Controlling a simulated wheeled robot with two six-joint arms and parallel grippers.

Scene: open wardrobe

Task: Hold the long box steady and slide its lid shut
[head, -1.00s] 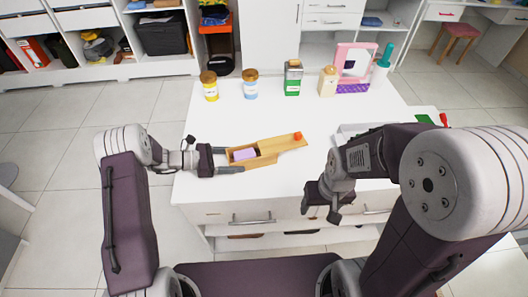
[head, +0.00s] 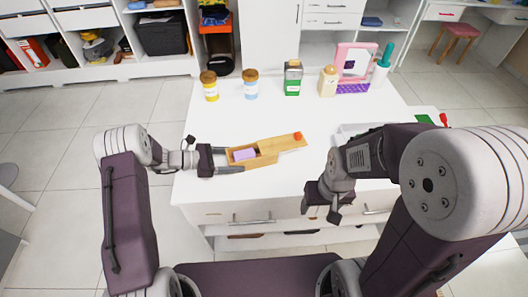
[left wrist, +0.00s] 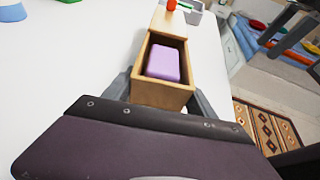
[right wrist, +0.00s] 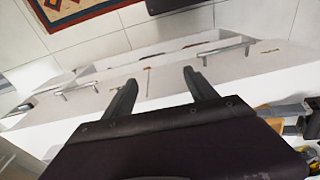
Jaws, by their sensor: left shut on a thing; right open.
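The long wooden box (head: 266,160) lies on the white table, and it also shows in the left wrist view (left wrist: 161,93). Its lid (head: 285,143) is slid part-way out to the right and has a red knob (head: 298,136) at its far end. A purple block (head: 245,154) lies inside the uncovered end. My left gripper (head: 232,159) is shut on the box's left end, one finger on each side. My right gripper (head: 322,204) is open and empty in front of the table's front edge, apart from the box; its fingers (right wrist: 160,92) show in the right wrist view.
Two jars (head: 210,86) (head: 250,84), a green container (head: 292,78), a cream bottle (head: 328,81) and a pink-framed item (head: 355,63) stand at the table's back. A grey tray (head: 350,131) is right of the box. The table between box and jars is clear.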

